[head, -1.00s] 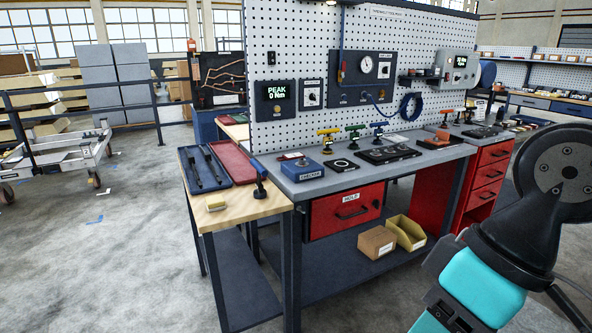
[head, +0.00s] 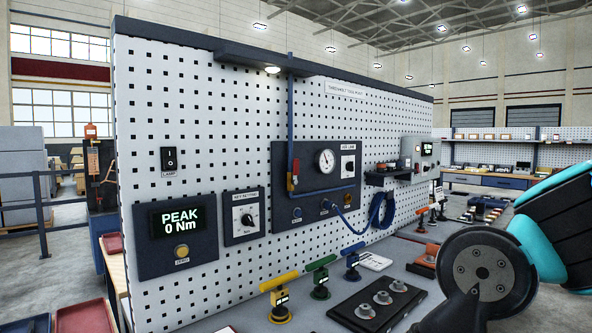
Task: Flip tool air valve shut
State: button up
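The air valve (head: 293,181) is a small red lever with a brass-coloured body. It sits on the blue vertical pipe at the left part of the dark air line panel (head: 330,205). The lever appears upright, in line with the pipe. The panel also bears a round pressure gauge (head: 325,159). My arm shows at the right edge, well to the right of the valve and apart from it. My gripper's fingers are not in view.
The bench top below the pegboard (head: 240,140) holds yellow (head: 279,297), green (head: 320,283) and blue (head: 352,262) tools and a black tray (head: 352,318). A blue coiled hose (head: 382,211) hangs right of the panel. The space before the valve looks clear.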

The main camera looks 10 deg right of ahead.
aim_at(295, 161)
jog(key=i, duration=0.2)
jog(key=k, duration=0.45)
jog(key=z, duration=1.1)
jog(key=i, duration=1)
jog(key=u, duration=2)
